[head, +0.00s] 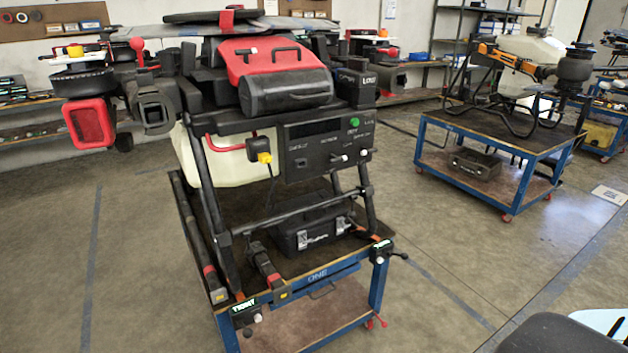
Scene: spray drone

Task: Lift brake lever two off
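The spray drone (288,140) stands on a blue-framed cart (318,282) whose front edge reads ONE. At the cart's near right corner a black clamp (379,252) carries a lever with a dark knob (404,256). A labelled black clamp (244,309) sits at the near left corner. I cannot read which part is brake lever two. Neither of my grippers is in view.
A black case (310,232) lies on the cart under the drone. A second blue cart (492,160) with another drone (530,62) stands at the back right. Shelves line the walls. The floor (450,245) between the carts is clear.

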